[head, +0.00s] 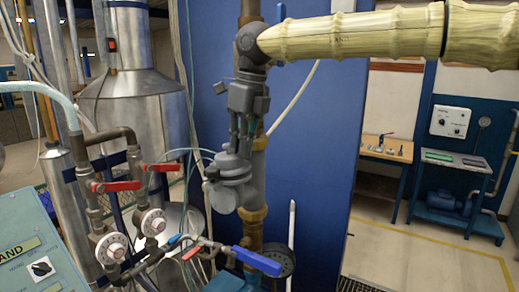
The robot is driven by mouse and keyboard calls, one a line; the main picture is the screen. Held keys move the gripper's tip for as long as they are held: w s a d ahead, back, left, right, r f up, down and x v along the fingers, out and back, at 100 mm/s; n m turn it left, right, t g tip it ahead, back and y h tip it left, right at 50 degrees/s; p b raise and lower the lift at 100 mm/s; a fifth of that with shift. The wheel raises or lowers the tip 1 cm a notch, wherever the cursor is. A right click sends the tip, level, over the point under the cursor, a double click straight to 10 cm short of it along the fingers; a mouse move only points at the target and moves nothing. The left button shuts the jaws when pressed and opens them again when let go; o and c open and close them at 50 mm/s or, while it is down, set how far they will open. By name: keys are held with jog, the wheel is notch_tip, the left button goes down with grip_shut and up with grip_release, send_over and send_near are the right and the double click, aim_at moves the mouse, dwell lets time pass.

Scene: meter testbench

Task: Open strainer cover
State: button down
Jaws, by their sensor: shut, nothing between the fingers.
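My gripper (238,147) comes down from the upper middle on my arm, which reaches in from the right. Its fingers are close together, shut and empty. Their tips are just above a grey strainer body (235,170) on the vertical pipe; I cannot tell whether they touch it. The strainer's round grey cover (221,197) appears at the lower left end of this body, below the fingertips. The cover looks seated on the body. Part of the pipe behind is hidden by my gripper and arm.
Red-handled valves (118,186) and round white-dialled gauges (113,247) stand at left. A blue valve handle (257,261) and dark gauge (281,261) are below the strainer. A blue panel (320,150) stands behind. Open floor (420,265) lies at right.

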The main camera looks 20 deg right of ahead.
aim_at(229, 155)
jog(key=shift+w+a+r, duration=0.55)
jog(key=shift+a+r, duration=0.05)
jog(key=shift+r, duration=0.25)
jog(key=shift+w+a+r, duration=0.2)
jog(key=shift+a+r, duration=0.05)
